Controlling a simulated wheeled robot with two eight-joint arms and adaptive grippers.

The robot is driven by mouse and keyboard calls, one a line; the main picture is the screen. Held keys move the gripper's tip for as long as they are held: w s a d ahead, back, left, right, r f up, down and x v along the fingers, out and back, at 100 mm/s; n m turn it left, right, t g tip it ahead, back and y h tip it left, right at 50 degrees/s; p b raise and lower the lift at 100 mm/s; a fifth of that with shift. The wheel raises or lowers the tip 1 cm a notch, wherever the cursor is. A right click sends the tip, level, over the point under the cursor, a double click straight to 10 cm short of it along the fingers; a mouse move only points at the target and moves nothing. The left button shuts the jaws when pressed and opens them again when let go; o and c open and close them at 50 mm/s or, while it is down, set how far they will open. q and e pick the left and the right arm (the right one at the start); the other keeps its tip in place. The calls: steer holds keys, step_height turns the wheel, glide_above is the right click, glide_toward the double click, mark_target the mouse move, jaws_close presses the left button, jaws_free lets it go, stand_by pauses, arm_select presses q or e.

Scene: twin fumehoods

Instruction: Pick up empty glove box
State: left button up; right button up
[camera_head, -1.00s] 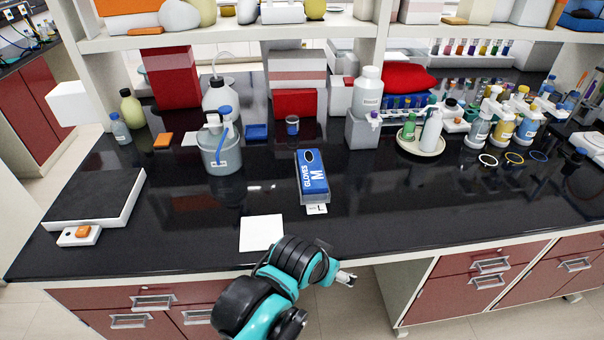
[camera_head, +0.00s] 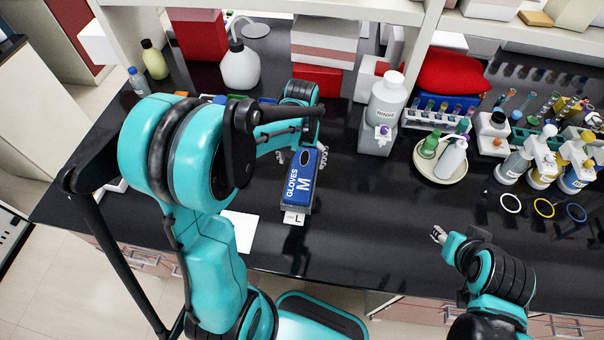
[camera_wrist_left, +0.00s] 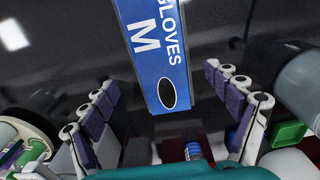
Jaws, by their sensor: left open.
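The glove box (camera_head: 303,186) is a blue box marked "GLOVES M" with a dark oval opening in its top. It lies on the black bench. My left gripper (camera_head: 302,154) is at the far end of the box, its fingers spread to either side. In the left wrist view the box (camera_wrist_left: 155,45) reaches in between the tips of the open fingers (camera_wrist_left: 165,90), with gaps on both sides. My right gripper (camera_head: 438,235) is empty over the bench's front edge, to the right of the box. Its finger opening is too small to judge.
A small "L" card (camera_head: 294,218) lies at the box's near end, and a white sheet (camera_head: 240,232) to its left. The bench front between box and right gripper is clear.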

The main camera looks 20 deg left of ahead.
mark_target(302, 172)
arm_select(q)
step_height(302, 172, down, 5)
steer(key=shift+f+b, duration=0.15)
steer(key=shift+b, duration=0.5)
steer(key=c, duration=1.2)
